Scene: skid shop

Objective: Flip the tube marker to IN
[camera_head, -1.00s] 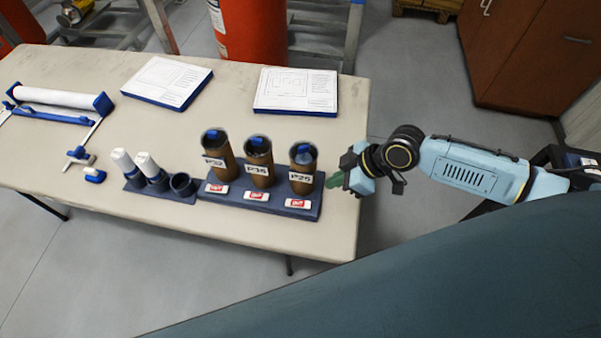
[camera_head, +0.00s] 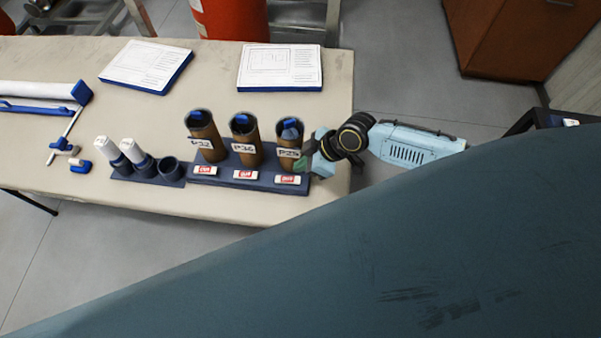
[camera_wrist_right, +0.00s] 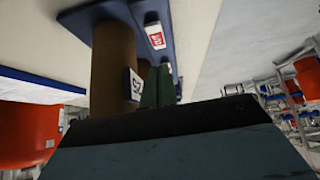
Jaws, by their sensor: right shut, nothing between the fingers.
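Three open brown tubes stand in a dark blue rack (camera_head: 236,178): left (camera_head: 208,140), middle (camera_head: 246,147) and right (camera_head: 289,134). Each has a white label and blue inside its mouth. In front of each lies a small white marker with a red patch: left (camera_head: 205,170), middle (camera_head: 243,175), right (camera_head: 288,180). The red lettering looks like OUT but is small. My right gripper (camera_head: 301,165) is shut and empty beside the right tube, by its marker. In the right wrist view, its green fingertips (camera_wrist_right: 157,88) are near a tube (camera_wrist_right: 110,62) and a red marker (camera_wrist_right: 155,35).
A holder (camera_head: 146,169) with two white rolls and an empty cup stands left of the rack. Two boards with printed sheets (camera_head: 147,65) (camera_head: 280,67) lie behind. A roll device (camera_head: 42,92) is at far left. The table's front strip is clear.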

